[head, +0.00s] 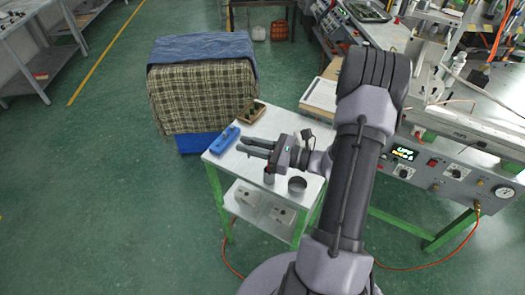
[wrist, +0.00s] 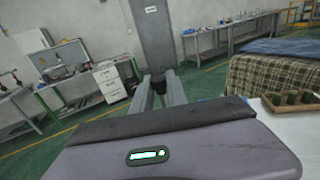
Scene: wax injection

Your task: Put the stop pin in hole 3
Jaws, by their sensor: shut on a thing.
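My gripper (head: 241,146) reaches left over the white-topped table, its fingers level. In the wrist view its fingers (wrist: 159,88) are closed around a small dark thing (wrist: 158,83) near the tips. This is probably the stop pin, but too little of it shows to be sure. A blue block (head: 225,139) lies at the table's left edge, just beyond and to the left of the fingertips. The holes and their numbers are too small to make out. The block is not visible in the wrist view.
A wooden tray (head: 252,111) stands at the table's back; the wrist view shows green cylinders in this tray (wrist: 292,106). A dark round cup (head: 297,186) and a small grey cylinder (head: 269,176) stand near the front. A cloth-covered stack (head: 203,85) is behind the table, a control panel (head: 430,170) right.

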